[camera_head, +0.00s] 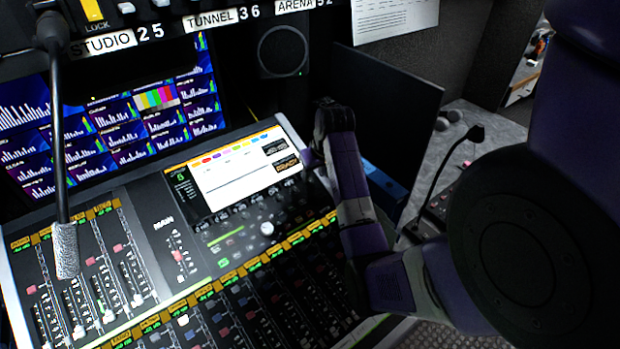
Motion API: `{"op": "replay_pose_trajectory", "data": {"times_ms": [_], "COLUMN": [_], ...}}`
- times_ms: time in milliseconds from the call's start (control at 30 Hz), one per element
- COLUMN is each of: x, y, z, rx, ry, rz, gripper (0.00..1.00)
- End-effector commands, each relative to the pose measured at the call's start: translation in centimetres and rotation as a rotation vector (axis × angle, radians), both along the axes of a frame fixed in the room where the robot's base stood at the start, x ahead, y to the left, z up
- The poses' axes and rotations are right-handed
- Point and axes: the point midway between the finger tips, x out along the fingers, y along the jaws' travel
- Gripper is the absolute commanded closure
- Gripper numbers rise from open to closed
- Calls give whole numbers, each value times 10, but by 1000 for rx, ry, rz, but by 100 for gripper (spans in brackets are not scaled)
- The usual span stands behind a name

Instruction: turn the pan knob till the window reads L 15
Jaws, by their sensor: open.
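The mixing console (155,215) fills the lower left. Its lit screen (240,170) has a dark strip on the left with a small green character; I cannot make out a pan reading. A row of small dark knobs (240,208) lies just below the screen. A pale round control (267,228) sits below them. I cannot tell which one is the pan knob. My gripper (313,157) is open near the screen's right edge, mostly hidden by my wrist and forearm. I see nothing held in it, and I cannot tell whether it touches the console.
A gooseneck microphone (66,250) hangs over the left faders. Monitors (110,125) with bar meters stand behind the console. A dark panel (395,100) stands behind my forearm. Another gooseneck microphone (450,160) rises at the right. My arm covers the console's right side.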

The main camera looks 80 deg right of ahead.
Motion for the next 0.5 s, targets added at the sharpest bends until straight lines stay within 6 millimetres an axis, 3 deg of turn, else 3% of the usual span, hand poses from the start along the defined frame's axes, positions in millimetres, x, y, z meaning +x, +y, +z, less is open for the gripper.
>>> {"op": "replay_pose_trajectory", "data": {"times_ms": [233,500], "x": [9,12], "y": [-10,-13], "z": [-31,-41], "rx": [0,-2], "ry": [0,-1], "rz": [-1,0], "gripper": [60,60]}}
